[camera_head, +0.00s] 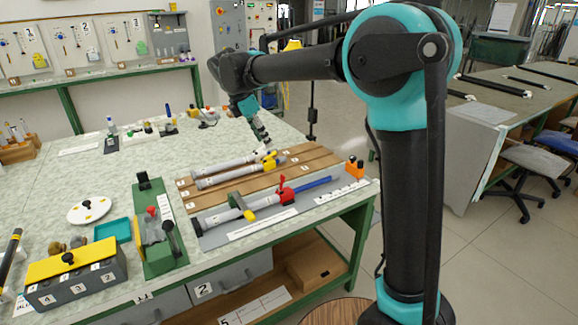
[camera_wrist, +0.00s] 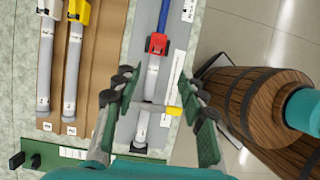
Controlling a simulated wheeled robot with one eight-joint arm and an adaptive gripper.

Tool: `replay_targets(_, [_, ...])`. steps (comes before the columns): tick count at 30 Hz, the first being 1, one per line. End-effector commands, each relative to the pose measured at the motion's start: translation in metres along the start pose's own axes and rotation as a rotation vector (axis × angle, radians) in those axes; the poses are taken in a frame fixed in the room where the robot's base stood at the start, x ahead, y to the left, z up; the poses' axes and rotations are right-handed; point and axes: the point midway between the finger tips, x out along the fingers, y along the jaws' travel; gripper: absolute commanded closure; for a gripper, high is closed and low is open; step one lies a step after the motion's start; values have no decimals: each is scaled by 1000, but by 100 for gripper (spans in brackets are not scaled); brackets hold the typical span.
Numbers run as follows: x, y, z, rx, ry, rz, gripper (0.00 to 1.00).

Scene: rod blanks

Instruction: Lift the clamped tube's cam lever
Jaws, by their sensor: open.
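The clamped tube (camera_head: 213,219) is pale grey and lies on a grey strip at the bench's front side, with a blue rod (camera_head: 318,185) coming out of its right end. A red collar with its cam lever (camera_head: 285,194) sits where tube and rod meet; a red part sticks up. A green clamp with a yellow handle (camera_head: 249,215) crosses the tube. In the wrist view the red collar (camera_wrist: 157,44) lies beyond my fingers, and the tube (camera_wrist: 151,79) runs between them. My gripper (camera_head: 262,137) is open and empty, above the bench; its fingers (camera_wrist: 160,90) spread either side of the tube.
Two more tubes, one with a white lever (camera_wrist: 51,8) and one with a yellow lever (camera_wrist: 78,11), lie on a wooden board (camera_head: 313,152) beside the clamped tube. An orange-and-black item (camera_head: 354,168) stands near the right edge. A green fixture (camera_head: 159,252) is at left.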

Motion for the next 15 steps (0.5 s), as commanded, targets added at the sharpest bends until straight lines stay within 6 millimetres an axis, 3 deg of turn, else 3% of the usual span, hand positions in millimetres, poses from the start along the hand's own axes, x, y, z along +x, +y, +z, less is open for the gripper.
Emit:
replay_targets(5, [14, 1, -1, -7, -2, -1, 59])
replay_targets(15, [79, 1, 0, -4, -1, 0, 59])
